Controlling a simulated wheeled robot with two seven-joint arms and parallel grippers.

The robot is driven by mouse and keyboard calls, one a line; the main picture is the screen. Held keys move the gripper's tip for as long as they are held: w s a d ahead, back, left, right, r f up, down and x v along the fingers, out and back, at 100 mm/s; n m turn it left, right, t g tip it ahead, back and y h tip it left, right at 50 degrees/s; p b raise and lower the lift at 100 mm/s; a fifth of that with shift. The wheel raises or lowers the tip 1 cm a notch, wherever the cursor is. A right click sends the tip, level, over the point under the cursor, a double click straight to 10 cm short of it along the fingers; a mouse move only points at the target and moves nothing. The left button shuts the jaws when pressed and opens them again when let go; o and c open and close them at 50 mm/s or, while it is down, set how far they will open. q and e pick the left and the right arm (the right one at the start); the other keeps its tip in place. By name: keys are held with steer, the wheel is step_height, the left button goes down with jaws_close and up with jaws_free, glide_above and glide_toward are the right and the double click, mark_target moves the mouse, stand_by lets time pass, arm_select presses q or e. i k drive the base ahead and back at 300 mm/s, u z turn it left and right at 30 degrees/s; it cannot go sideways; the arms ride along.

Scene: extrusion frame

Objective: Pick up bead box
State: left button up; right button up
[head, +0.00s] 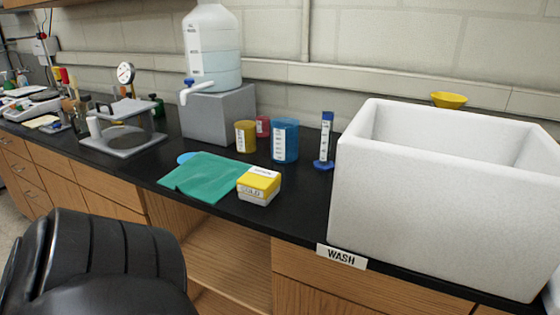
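A small box (258,192) with a yellow lid and a white lower part sits near the front edge of the black bench. Its front label seems to read "COLD" or "GOLD", and a white label lies on the lid. It is the only small lidded box that I can make out, but I cannot read it as a bead box. It stands upright and closed, at the right edge of a green cloth. Neither of my grippers is in view.
The green cloth (205,177) lies left of the box. Yellow, red and blue cups (286,142) and a blue-based cylinder (325,145) stand behind. A big white basin (430,205) blocks the right.

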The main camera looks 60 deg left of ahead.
mark_target(259, 187)
steer(key=u, duration=2.5)
steer(key=k, duration=1.3)
steer(key=u, duration=1.1)
steer(key=i, duration=1.4)
steer(key=z, duration=0.35)
steer(key=i, duration=1.05)
steer(key=z, duration=1.6)
steer(key=i, duration=0.35)
steer(key=z, duration=0.2)
